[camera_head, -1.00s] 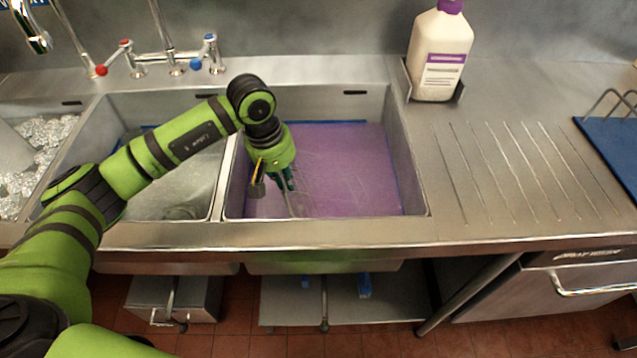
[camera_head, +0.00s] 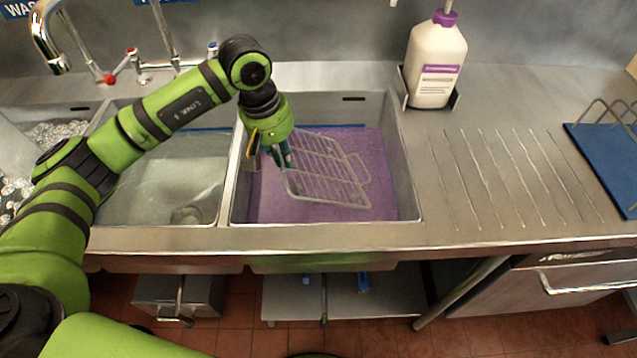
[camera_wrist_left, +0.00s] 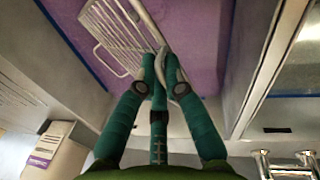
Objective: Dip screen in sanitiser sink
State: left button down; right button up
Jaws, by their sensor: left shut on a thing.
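The screen (camera_head: 325,172) is a pale wire grid with a looped end. It shows over the sanitiser sink (camera_head: 408,190), which holds purple liquid (camera_head: 375,150). My left gripper (camera_head: 284,162) is shut on the screen's left edge, inside the sink's outline near its left wall. In the left wrist view the green fingers (camera_wrist_left: 158,68) close on the screen's rim, and the grid (camera_wrist_left: 112,38) extends away over the purple liquid. I cannot tell whether any of the screen touches the liquid. My right gripper is not in view.
A middle sink (camera_head: 150,208) of clear water lies left, beyond a metal divider. A white bottle (camera_head: 436,62) with a purple label stands in a holder behind right. The ribbed drainboard (camera_head: 520,180) is clear. A blue board and wire rack (camera_head: 610,150) sit far right.

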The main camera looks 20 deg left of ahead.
pick_arm(q)
notch_tip(320, 180, up, 20)
jog(key=p, duration=0.9)
jog(key=shift+r+p, duration=0.15)
jog(key=shift+p, duration=0.25)
dwell(1.3)
